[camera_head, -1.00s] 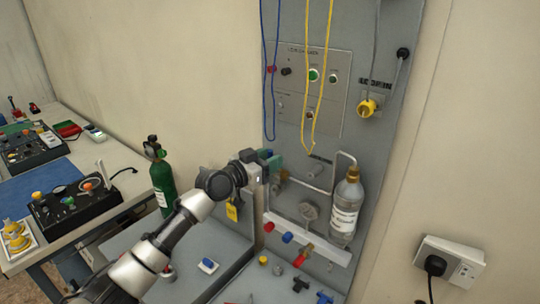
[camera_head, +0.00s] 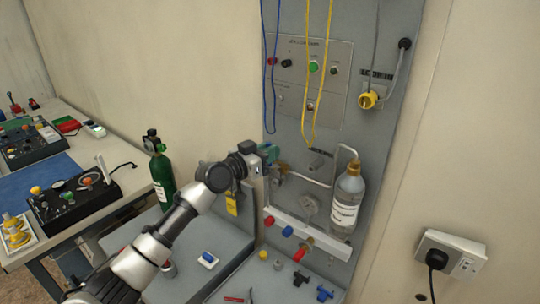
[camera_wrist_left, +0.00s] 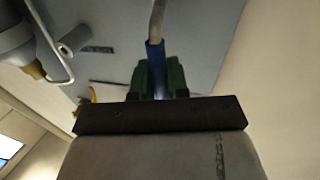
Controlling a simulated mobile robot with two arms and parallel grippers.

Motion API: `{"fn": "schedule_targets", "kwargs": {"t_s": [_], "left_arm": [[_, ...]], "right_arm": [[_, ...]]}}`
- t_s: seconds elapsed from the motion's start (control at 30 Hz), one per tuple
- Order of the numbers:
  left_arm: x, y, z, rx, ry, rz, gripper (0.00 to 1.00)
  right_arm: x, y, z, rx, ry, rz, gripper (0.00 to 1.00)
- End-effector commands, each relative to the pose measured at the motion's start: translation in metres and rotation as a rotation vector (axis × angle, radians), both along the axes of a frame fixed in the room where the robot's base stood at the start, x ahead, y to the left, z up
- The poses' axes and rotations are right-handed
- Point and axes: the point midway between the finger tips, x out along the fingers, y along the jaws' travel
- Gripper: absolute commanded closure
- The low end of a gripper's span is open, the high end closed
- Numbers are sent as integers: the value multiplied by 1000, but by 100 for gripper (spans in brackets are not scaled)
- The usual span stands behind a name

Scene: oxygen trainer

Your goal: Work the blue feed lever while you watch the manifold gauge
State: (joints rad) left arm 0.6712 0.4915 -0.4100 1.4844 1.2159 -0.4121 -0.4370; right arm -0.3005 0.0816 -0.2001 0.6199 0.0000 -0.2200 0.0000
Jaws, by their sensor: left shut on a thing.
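My left gripper (camera_head: 270,156) is in front of the grey wall panel, left of the bottle. In the left wrist view its green fingers (camera_wrist_left: 143,80) are shut on the blue feed lever (camera_wrist_left: 155,56), a blue sleeve on a grey metal rod. In the head view the lever is mostly hidden by the gripper, and a brass-coloured fitting (camera_head: 284,171) shows just beside the fingers. The manifold gauge (camera_head: 311,208) is a round grey dial low on the panel, right of and below the gripper. Its needle is too small to read. My right gripper is not in view.
A labelled bottle (camera_head: 346,203) hangs beside the gauge under a bent pipe (camera_head: 349,150). Yellow (camera_head: 307,130) and blue (camera_head: 266,100) cords hang above the gripper. A green cylinder (camera_head: 161,172) stands to the left. Small fittings lie on the grey shelf (camera_head: 245,282) below.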

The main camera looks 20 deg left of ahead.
Motion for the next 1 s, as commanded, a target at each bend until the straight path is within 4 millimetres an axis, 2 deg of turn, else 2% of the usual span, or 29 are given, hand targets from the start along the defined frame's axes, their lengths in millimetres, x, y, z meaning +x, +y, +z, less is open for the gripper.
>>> {"fn": "schedule_targets", "kwargs": {"t_s": [0.03,0.1,0.3,0.5,0.8,0.83,0.97,1.0], "left_arm": [[1,3,-8,-33,9,1,100],[3,8,-10,-94,30,1,100],[8,21,-12,-278,97,1,100],[10,28,-10,-382,136,1,100],[10,28,-9,-389,141,1,100],[10,29,-9,-389,141,1,82],[10,28,-8,-388,140,1,62],[10,28,-8,-388,140,1,60]], "right_arm": [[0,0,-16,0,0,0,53],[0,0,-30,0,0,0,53],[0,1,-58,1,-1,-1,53],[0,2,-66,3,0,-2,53],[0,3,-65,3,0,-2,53],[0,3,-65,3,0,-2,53],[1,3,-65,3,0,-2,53],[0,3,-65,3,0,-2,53]]}}
